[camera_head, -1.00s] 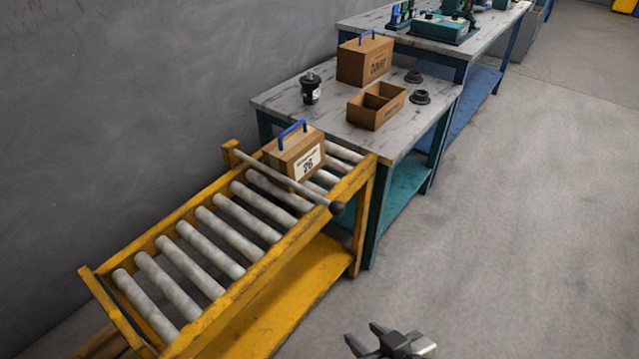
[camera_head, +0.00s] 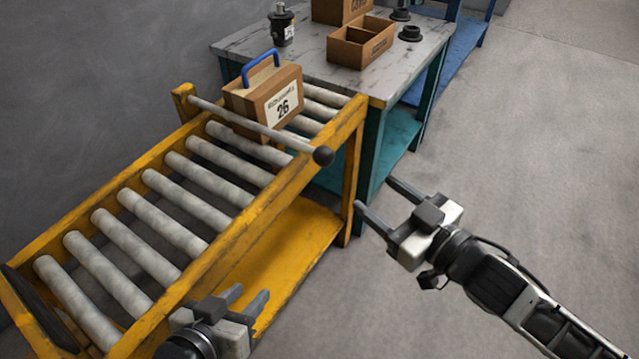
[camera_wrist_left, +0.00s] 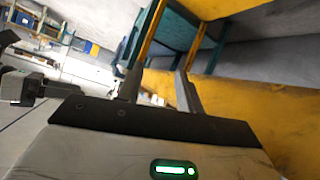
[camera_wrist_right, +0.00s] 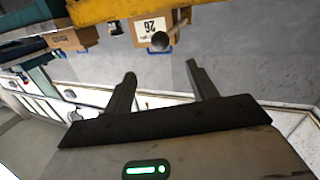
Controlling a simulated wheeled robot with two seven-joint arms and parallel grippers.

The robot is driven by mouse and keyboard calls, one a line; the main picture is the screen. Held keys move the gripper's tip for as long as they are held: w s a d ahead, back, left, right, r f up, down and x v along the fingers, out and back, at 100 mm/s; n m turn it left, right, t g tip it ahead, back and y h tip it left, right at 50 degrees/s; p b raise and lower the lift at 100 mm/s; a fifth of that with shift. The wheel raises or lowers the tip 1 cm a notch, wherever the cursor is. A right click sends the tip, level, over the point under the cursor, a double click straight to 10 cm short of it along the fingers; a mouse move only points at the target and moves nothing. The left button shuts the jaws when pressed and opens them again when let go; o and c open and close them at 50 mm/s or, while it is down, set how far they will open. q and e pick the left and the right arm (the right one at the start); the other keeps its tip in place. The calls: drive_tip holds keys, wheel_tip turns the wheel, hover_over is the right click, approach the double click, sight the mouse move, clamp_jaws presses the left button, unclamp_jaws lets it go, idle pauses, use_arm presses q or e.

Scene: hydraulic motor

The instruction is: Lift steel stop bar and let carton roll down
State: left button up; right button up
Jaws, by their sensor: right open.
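The steel stop bar (camera_head: 243,124) lies across the yellow roller conveyor, with a black ball knob (camera_head: 323,156) at its near end. The carton (camera_head: 264,98), with a blue handle and a "26" label, stands upright on the rollers right behind the bar. In the right wrist view the knob (camera_wrist_right: 160,41) shows in front of the carton label (camera_wrist_right: 150,28). My right gripper (camera_head: 374,199) is open and empty, to the right of and below the knob, clear of it. My left gripper (camera_head: 248,296) is open and empty at the conveyor's near side, low in the head view.
The conveyor rollers (camera_head: 160,222) on the near side of the bar are bare. A grey-topped table (camera_head: 310,62) adjoins the far end, holding an open wooden box (camera_head: 361,42), a dark canister (camera_head: 282,26) and black round parts (camera_head: 409,33). The floor at right is clear.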

sight(316, 149)
drive_tip(key=w+a+b, duration=0.1)
drive_tip(key=w+a, duration=0.2)
drive_tip(key=w, duration=0.1)
drive_tip(key=w+a+n+y+b, duration=0.1)
drive_tip(key=w+a, duration=0.2)
drive_tip(key=w, duration=0.1)
drive_tip(key=w+a+n+y+b, duration=0.1)
drive_tip(key=w+a+b, duration=0.1)
drive_tip(key=w+a, duration=0.1)
drive_tip(key=shift+w+f+g, duration=0.4)
drive_tip(key=shift+w, duration=0.1)
drive_tip(key=shift+w+a, duration=0.5)
drive_tip(key=shift+w, duration=0.05)
use_arm(q)
drive_tip(key=shift+w+d+f+t+h, duration=0.15)
drive_tip(key=shift+d+f+t+h, duration=0.2)
drive_tip(key=shift+d, duration=0.1)
drive_tip(key=shift+w+d+f+t+h, duration=0.1)
drive_tip(key=shift+d+f+t+h, duration=0.15)
drive_tip(key=shift+d+t, duration=0.15)
use_arm(e)
drive_tip(key=shift+c, duration=0.4)
